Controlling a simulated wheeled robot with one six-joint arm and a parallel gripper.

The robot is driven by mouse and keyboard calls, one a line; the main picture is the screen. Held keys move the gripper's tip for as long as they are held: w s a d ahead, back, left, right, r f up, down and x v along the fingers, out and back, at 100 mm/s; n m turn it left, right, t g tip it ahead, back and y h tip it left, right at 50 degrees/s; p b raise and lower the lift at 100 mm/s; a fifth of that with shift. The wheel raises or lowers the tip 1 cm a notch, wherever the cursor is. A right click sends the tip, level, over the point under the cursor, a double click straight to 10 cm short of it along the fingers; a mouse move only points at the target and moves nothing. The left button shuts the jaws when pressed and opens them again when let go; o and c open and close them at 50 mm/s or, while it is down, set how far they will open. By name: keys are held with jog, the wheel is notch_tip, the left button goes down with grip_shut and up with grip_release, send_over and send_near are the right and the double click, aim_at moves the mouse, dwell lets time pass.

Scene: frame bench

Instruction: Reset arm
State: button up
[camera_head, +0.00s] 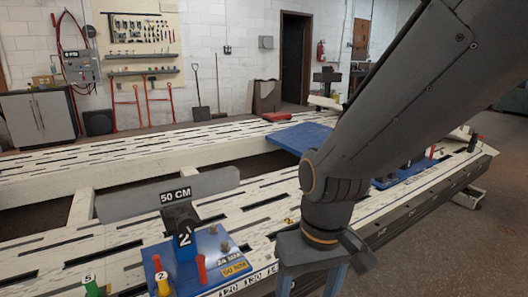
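My arm (385,115) comes in from the upper right and bends down in front of the bench. My gripper (312,285) hangs at the bottom edge of the picture, over the near beam of the white frame bench (130,232). Its two blue-grey fingers stand well apart, with bench surface showing between them. The fingertips are cut off by the picture edge, and I see nothing held in the visible part.
Numbered pegs (162,284) stand at the lower left. A blue plate (297,138) lies across the far side. A second blue block (400,175) is partly hidden behind my arm. Floor shows between the beams.

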jog(key=s+d+r+m+p, duration=0.2)
jog(key=d+r+m+p, duration=0.1)
jog(key=d+r+p, duration=0.8)
notch_tip(320, 180, up, 3)
jog(key=p, duration=0.5)
jog(key=shift+s+d+f+h, duration=0.15)
jog(key=shift+d+h, duration=0.15)
jog(key=shift+h, duration=0.1)
dwell(0.3)
